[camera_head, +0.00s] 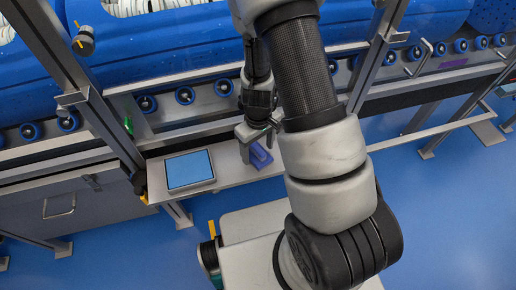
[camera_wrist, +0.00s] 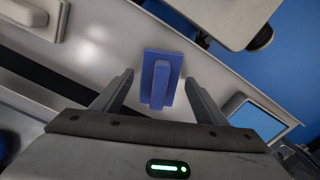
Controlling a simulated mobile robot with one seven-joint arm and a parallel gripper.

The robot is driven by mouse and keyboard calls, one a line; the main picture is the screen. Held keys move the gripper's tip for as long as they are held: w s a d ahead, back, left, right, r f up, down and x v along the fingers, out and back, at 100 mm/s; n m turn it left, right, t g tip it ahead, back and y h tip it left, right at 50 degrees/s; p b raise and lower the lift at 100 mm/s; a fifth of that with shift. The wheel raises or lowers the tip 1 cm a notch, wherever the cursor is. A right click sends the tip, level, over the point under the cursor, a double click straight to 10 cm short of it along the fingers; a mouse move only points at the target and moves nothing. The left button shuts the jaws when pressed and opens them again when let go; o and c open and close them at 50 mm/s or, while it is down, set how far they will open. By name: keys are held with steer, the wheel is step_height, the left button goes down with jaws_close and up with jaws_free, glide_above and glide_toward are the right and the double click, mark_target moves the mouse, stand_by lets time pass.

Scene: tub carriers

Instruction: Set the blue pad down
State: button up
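The blue pad (camera_wrist: 147,62) is a violet-blue flat plate with a raised grip bar on top. In the wrist view it lies on the pale shelf surface, between and a little beyond my finger ends. It also shows in the head view (camera_head: 261,156), on the narrow shelf below my gripper. My gripper (camera_wrist: 160,78) is open, with one finger on each side of the pad and a visible gap on both sides. In the head view my gripper (camera_head: 258,141) points down over the shelf, and my arm hides part of the area to its right.
A tablet-like panel with a light blue screen (camera_head: 190,170) lies on the shelf (camera_head: 228,172), left of the pad. Metal posts (camera_head: 105,125) and a roller rail carrying large blue tubs (camera_head: 180,40) stand behind. Blue floor (camera_head: 440,220) is open at right.

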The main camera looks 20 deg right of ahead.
step_height(320, 180, up, 12)
steer(key=p, duration=0.3)
step_height(320, 180, up, 14)
steer(key=r+m+t+y, duration=0.1)
steer(key=m+t, duration=0.1)
glide_above(258, 149)
steer(key=s+a, duration=0.1)
steer(key=a, duration=0.1)
steer(key=s+r+m+t+p, duration=0.1)
steer(key=s+r+p, duration=0.2)
steer(key=r, duration=0.4)
steer(key=s+d+r+t+p, duration=0.1)
steer(key=s+r+p, duration=0.2)
steer(key=r, duration=0.5)
steer(key=s+d+r+m+t+h+p, duration=0.1)
steer(key=s+r+p, duration=0.2)
steer(key=r, duration=0.5)
steer(key=shift+s+d+m, duration=0.15)
steer(key=shift+s+m, duration=0.15)
steer(key=shift+s, duration=0.6)
